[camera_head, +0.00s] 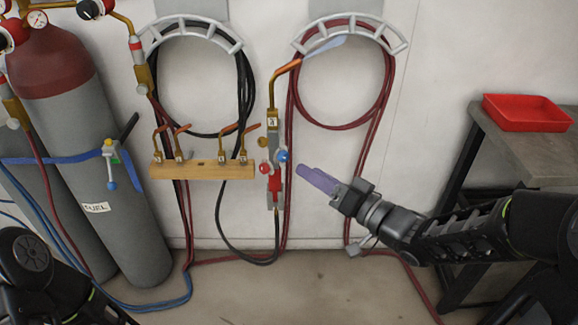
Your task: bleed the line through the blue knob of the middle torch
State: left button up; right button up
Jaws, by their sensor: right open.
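The torch (274,128) hangs upright on the wall at the middle of the view, its copper neck bending up to the right. A pale blue streak (325,46), like a flame, extends from its tip. The blue knob (283,156) is on the torch's right side and a red knob (265,168) on its left. My right gripper (303,170) comes from the right with purple fingers pointing at the torch. It is open, just right of and slightly below the blue knob, and appears apart from it. My left gripper is out of view.
A wooden rack (202,171) with several copper tips is left of the torch. Hoses hang from two wall brackets (350,24). Gas cylinders (110,170) stand at left. A bench (530,150) with a red tray (526,112) is at right. Hoses cross the floor.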

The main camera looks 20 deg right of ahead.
aim_at(286, 157)
jog(key=shift+x, duration=3.95)
jog(key=shift+c, duration=0.2)
grip_shut()
